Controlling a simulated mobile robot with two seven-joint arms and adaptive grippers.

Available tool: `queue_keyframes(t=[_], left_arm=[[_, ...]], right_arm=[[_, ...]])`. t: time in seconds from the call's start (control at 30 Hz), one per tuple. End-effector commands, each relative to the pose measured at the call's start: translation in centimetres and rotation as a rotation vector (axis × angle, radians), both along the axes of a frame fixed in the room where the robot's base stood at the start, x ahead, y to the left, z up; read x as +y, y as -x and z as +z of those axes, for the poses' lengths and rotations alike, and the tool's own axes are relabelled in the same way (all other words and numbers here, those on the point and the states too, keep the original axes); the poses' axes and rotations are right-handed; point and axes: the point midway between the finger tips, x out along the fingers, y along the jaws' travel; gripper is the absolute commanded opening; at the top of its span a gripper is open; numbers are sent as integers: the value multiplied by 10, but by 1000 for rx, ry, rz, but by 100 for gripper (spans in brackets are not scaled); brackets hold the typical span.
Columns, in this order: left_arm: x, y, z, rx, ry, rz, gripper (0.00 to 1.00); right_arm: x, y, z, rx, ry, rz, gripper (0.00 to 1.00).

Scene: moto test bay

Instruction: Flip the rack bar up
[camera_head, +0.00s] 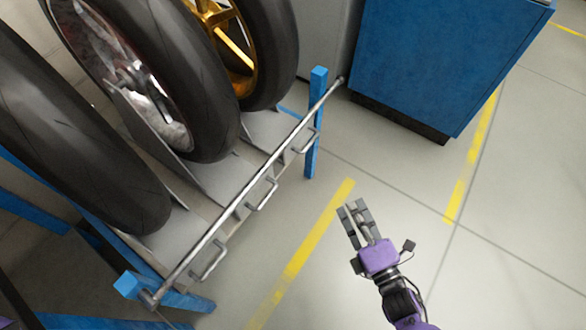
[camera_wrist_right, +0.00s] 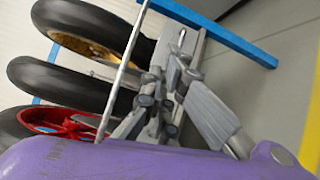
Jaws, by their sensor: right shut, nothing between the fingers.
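The rack bar (camera_head: 246,190) is a long thin silver rod across the front of the wheel rack, with several small bracket handles along its lower side. It runs from a blue post (camera_head: 315,122) at the upper right to a blue post end at the lower left. My right gripper (camera_head: 354,212) is shut and empty, apart from the bar and to its right in the head view. In the right wrist view the bar (camera_wrist_right: 126,62) passes beside the gripper fingers (camera_wrist_right: 188,40). My left gripper is not in view.
Several black tyres (camera_head: 195,95) stand in the rack behind the bar, one on a gold wheel (camera_head: 232,50). A blue cabinet (camera_head: 445,60) stands at the upper right. The floor with yellow lines (camera_head: 315,235) is clear around my right gripper.

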Motion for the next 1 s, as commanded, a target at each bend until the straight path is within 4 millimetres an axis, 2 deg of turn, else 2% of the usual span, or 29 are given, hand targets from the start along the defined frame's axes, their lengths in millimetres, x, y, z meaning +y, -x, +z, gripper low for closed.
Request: queue_keyframes(t=[0.03, 0.2, 0.4, 0.5, 0.63, 1.0], left_arm=[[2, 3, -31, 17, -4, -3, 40], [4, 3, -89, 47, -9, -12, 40], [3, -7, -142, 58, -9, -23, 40], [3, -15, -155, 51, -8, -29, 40], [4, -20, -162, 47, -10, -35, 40], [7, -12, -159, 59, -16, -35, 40]], right_arm=[[11, -18, -24, -98, 100, 50, 0], [47, -64, -50, -480, 436, 176, 0], [81, -96, -77, -876, 718, 231, 0], [91, -104, -84, -1008, 800, 232, 0], [97, -108, -86, -1103, 856, 227, 0], [99, -108, -82, -1127, 868, 224, 0]])
